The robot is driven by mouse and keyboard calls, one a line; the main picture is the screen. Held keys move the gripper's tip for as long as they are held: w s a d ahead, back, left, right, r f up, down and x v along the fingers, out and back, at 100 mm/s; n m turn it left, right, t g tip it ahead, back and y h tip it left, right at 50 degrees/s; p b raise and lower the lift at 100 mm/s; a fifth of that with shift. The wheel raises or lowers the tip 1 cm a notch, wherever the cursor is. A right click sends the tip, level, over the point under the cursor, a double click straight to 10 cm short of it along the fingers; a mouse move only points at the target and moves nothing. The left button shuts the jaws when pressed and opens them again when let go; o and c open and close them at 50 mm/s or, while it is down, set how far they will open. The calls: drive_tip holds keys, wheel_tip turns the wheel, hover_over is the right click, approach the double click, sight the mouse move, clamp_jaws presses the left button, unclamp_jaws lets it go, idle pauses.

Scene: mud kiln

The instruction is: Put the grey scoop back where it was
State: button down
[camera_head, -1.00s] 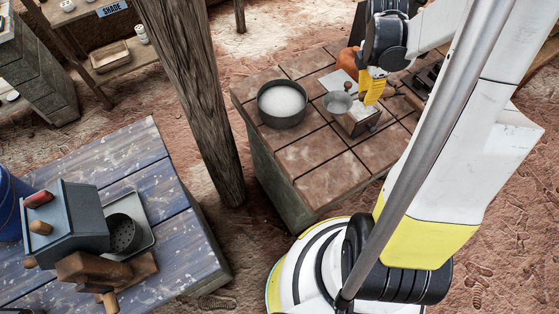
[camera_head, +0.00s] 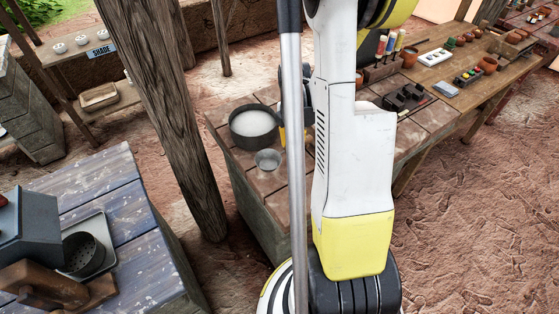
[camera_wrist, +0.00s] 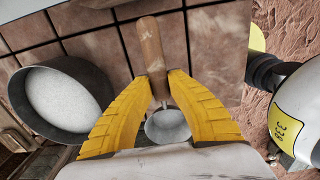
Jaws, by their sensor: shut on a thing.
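The grey scoop shows in the wrist view as a round metal bowl (camera_wrist: 168,126) with a wooden handle. My gripper (camera_wrist: 167,84) has its two yellow fingers closed on the scoop near where handle and bowl meet. In the head view the scoop's bowl (camera_head: 267,160) shows over the tiled counter, right below the dark pot of white powder (camera_head: 254,127). My column and arm hide most of my gripper and the handle there. I cannot tell whether the scoop touches the tiles.
The dark pot also stands left of my gripper in the wrist view (camera_wrist: 62,98). A wooden post (camera_head: 165,110) rises left of the tiled counter (camera_head: 262,190). A blue plank table (camera_head: 125,205) is at lower left. A wooden table with paint things (camera_head: 440,90) stands at right.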

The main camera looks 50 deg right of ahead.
sight(282, 163)
drive_tip(key=w+f, duration=0.1)
drive_tip(key=w+a+f, duration=0.1)
drive_tip(key=w, duration=0.1)
drive_tip(key=shift+b, duration=0.3)
drive_tip(key=shift+f+b, duration=0.85)
drive_tip(key=shift+f, duration=1.05)
drive_tip(key=shift+f, duration=0.2)
drive_tip(key=c, duration=1.5)
unclamp_jaws()
drive_tip(key=shift+o, duration=0.5)
drive_tip(key=shift+r, duration=0.1)
